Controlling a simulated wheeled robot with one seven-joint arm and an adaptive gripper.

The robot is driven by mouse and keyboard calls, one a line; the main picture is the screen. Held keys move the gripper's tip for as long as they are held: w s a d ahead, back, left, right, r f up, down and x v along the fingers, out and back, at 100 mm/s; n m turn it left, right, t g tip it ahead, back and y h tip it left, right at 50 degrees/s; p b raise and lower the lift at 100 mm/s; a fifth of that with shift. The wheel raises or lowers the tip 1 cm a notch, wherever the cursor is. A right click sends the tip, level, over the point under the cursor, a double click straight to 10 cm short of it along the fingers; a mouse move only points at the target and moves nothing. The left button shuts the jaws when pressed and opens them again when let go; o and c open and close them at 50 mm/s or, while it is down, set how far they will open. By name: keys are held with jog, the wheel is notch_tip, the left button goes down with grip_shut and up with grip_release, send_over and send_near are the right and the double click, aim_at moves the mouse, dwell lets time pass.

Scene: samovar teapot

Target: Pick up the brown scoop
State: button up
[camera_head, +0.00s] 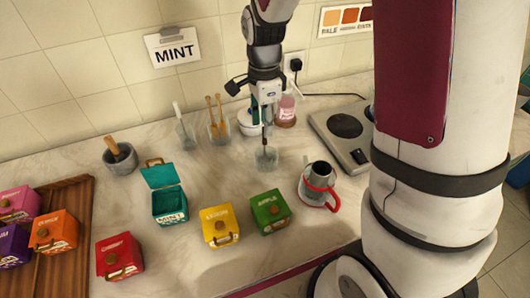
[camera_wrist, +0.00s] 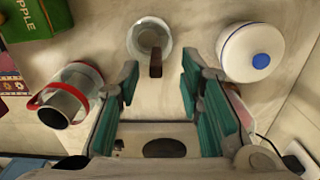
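The brown scoop shows as a dark brown upright handle (camera_wrist: 155,64) standing in a small clear glass (camera_wrist: 149,36) in the wrist view. In the head view the glass (camera_head: 266,160) stands on the counter below my gripper (camera_head: 265,116), with a thin dark handle rising from it. The scoop's lower end is hard to make out through the glass. In the wrist view my gripper (camera_wrist: 158,84) is open, its teal-padded fingers spread apart. The handle shows between and just beyond the fingertips, with no visible contact.
A white lidded pot (camera_wrist: 252,52) with a blue knob stands close right of the glass in the wrist view; a red-handled pitcher (camera_wrist: 66,95) stands left. A hot plate (camera_head: 345,130), a green box (camera_head: 270,212) and a glass with wooden utensils (camera_head: 217,125) are nearby.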

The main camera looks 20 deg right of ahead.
aim_at(264, 142)
jog(key=shift+s+f, duration=0.2)
jog(key=shift+f, duration=2.85)
grip_shut()
